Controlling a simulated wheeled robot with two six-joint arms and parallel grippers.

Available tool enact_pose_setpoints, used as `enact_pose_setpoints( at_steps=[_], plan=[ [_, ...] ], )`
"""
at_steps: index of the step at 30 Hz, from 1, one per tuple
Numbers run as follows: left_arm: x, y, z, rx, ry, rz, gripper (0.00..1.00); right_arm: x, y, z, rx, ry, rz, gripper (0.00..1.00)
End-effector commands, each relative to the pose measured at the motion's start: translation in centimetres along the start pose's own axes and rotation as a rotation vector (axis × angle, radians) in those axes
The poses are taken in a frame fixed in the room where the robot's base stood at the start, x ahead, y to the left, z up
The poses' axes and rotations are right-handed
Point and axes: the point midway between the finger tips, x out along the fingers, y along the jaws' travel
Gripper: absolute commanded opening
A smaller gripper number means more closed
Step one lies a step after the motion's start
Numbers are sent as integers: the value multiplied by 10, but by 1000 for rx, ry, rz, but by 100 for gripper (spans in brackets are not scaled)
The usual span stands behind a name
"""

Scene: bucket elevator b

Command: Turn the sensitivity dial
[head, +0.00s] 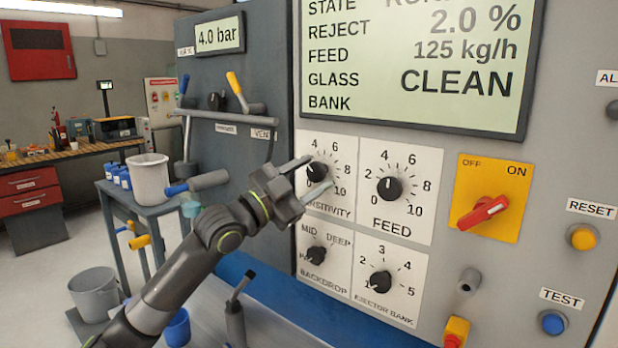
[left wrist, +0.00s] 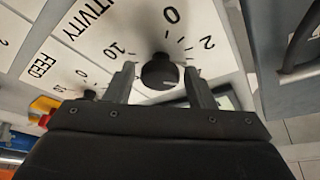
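The sensitivity dial (head: 317,172) is a round black knob on a white scale plate, at the upper left of the dial group in the head view. The gripper partly covers its plate and label. My left gripper (head: 308,178) is open, its fingers reaching toward the panel at this knob. In the left wrist view the knob (left wrist: 159,73) sits between the two spread fingertips (left wrist: 160,82), with a small gap visible on each side. Whether the fingers reach past the knob's face is hard to tell. My right gripper is not in view.
The feed dial (head: 389,188) is right of it, the backdrop dial (head: 316,255) below, the ejector bank dial (head: 380,282) below right. A red switch (head: 483,212) on a yellow plate is farther right. A grey bar with handles (head: 217,117) juts out at upper left.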

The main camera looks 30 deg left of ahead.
Motion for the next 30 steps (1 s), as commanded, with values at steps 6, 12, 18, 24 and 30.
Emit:
enact_pose_setpoints(
  at_steps=[6,12,18,24,30],
  plan=[
    [0,0,0,0,1,-1,59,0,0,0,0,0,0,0],
    [-3,0,0,1,-1,-1,59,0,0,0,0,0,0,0],
    [-23,-1,1,6,-4,-1,59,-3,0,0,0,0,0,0],
    [-47,-3,0,5,-6,-3,59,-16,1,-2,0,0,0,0],
    [-61,-5,-3,-2,-2,-5,59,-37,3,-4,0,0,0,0]
  ],
)
